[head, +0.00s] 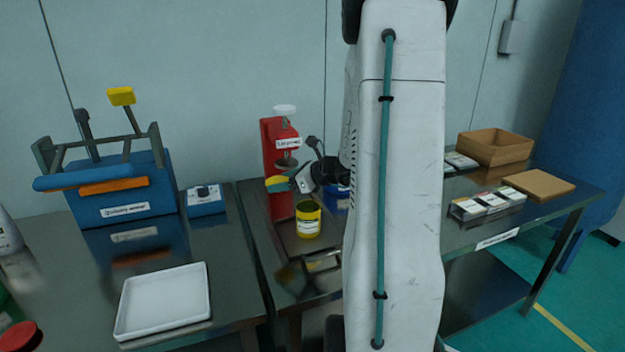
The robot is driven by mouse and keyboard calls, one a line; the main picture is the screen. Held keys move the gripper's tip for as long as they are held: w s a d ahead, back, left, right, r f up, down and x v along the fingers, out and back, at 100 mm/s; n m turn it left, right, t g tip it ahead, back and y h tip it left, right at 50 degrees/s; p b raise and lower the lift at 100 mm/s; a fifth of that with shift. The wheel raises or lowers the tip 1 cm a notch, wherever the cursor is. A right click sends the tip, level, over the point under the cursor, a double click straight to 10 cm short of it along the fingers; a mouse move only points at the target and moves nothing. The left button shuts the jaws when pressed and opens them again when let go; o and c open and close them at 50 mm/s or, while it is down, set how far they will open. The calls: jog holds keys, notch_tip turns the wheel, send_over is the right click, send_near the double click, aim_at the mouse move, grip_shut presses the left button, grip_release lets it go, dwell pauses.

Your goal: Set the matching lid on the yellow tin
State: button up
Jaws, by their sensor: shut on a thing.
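The yellow tin (308,220) stands upright on the dark metal table, with a pale label on its front and a dark, open top. My gripper (279,183) is above and slightly left of the tin, in front of a red device. It is shut on a small yellow thing (275,187), which looks like the yellow lid seen edge-on. The lid is apart from the tin. A blue tin (337,198) stands behind and right of the yellow one, partly hidden by my arm.
A red press-like device (273,150) stands close behind the tin. A cardboard box (495,147) and small cartons (488,204) are at right. My arm hides the middle.

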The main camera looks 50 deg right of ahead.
jog(key=s+d, duration=0.4)
jog(key=s, duration=0.3)
jog(key=shift+w+d+f, duration=0.1)
jog(key=shift+w+f, duration=0.05)
jog(key=shift+f, duration=1.25)
jog(key=shift+w+d+f, duration=0.1)
jog(key=shift+f, duration=1.3)
jog(key=shift+s+f, duration=0.1)
jog(key=shift+s, duration=0.1)
jog(key=shift+f, duration=0.65)
jog(key=o, duration=1)
jog(key=shift+o, duration=0.2)
jog(key=shift+r, duration=0.15)
notch_tip(320, 180, up, 8)
dwell(0.7)
